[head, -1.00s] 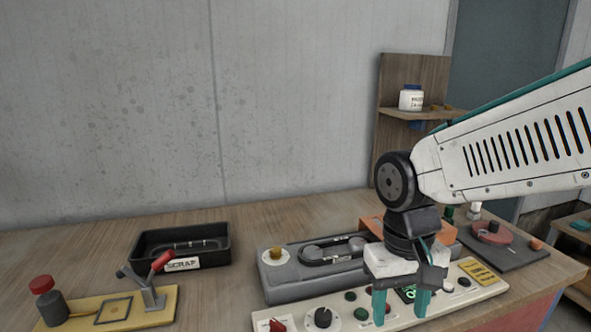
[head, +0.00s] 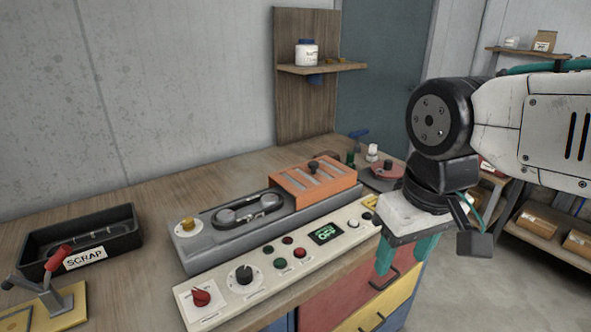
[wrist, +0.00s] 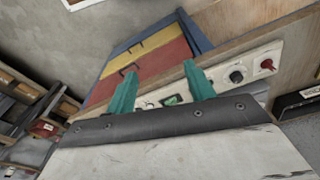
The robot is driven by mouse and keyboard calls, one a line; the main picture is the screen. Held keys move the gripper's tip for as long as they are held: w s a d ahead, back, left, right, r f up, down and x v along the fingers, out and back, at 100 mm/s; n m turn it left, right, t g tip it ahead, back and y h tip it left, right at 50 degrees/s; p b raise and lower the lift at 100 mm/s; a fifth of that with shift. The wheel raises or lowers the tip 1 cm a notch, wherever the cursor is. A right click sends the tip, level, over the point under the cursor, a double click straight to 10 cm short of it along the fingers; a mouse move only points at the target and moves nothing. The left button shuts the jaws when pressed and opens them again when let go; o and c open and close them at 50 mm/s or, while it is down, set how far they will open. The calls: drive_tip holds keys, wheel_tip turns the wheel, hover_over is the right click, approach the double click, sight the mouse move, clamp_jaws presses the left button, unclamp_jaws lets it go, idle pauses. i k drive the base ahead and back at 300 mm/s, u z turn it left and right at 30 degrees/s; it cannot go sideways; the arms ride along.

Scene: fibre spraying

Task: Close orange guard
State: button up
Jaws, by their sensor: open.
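The orange guard (head: 313,186) is a slotted cover with a dark knob on top. It sits over the right end of the grey machine (head: 205,243). The left part of the machine, with a dark oval track (head: 238,211) and a yellow knob, is uncovered. My gripper (head: 405,258) is open and empty, with green fingers pointing down. It is in front of and to the right of the guard, apart from it, near the right end of the control panel. In the wrist view the open fingers (wrist: 160,90) show with the panel beyond; the guard is not visible there.
The cream control panel (head: 262,268) with knobs, buttons and a green display runs along the bench front. A black scrap tray (head: 126,238) and a red-handled lever (head: 58,258) are at left. A red disc fixture (head: 386,170) stands behind the gripper. Drawers (head: 335,296) are below the bench.

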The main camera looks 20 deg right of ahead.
sight(345, 177)
drive_tip(key=u, duration=0.05)
drive_tip(key=k, duration=0.5)
drive_tip(key=z, duration=0.6)
drive_tip(key=i, duration=1.05)
drive_tip(key=u, duration=0.5)
